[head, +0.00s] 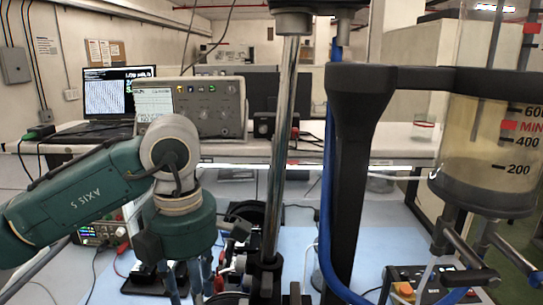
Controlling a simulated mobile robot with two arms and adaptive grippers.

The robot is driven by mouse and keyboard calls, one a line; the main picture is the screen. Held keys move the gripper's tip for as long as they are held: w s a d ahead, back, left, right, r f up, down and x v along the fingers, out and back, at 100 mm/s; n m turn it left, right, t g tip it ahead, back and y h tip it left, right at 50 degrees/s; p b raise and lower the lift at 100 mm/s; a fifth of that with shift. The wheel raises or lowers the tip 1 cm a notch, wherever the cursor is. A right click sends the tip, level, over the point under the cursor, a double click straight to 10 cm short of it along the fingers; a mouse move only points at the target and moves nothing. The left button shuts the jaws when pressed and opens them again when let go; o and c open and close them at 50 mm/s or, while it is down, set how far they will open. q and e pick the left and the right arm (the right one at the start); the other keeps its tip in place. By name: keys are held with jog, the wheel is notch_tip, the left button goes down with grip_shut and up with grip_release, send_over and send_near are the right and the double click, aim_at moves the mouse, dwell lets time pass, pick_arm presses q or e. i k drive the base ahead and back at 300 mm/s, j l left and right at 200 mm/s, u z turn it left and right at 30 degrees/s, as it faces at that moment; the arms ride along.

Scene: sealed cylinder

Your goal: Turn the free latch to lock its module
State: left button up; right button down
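My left arm comes in from the left, green with a pale grey joint. Its wrist points down at lower left, and my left gripper (185,280) shows only in part below it, over dark equipment. I cannot tell whether it is open or shut, or whether it touches anything. My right gripper is not in view. A clear sealed cylinder (478,140) with a volume scale and a red MIN mark stands upright at right, held by dark collars. I cannot make out the free latch or its module among the small dark parts at bottom centre.
A steel post (281,150) and a thick dark column (350,180) with a blue hose stand upright mid-view. A control box (405,290) with buttons sits at lower right. A bench behind holds an oscilloscope (192,108) and a laptop (118,95). A power supply (100,233) stands left.

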aim_at(222, 260)
jog(key=k, duration=1)
